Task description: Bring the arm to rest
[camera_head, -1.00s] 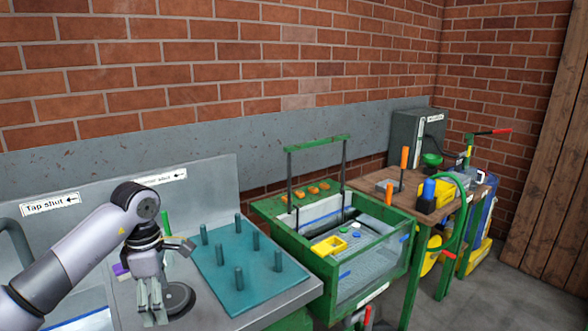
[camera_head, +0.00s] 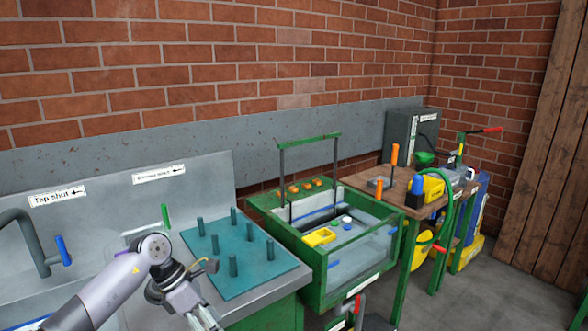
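My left arm comes in from the lower left in the head view. Its wrist hangs over the front of the steel counter (camera_head: 262,296), left of the teal peg board (camera_head: 222,280). The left gripper (camera_head: 205,322) points down and to the right at the bottom edge. Its fingertips are cut off or too small to judge, so whether it is open or shut is not clear. No object shows in it. My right arm and gripper are not in view.
The sink tap (camera_head: 40,255) with a blue handle stands at the left. A green-framed tank (camera_head: 318,278) with a yellow tray (camera_head: 319,237) stands right of the counter. Beyond it is a wooden bench (camera_head: 366,183) with a grey box (camera_head: 411,137). Floor is clear at the lower right.

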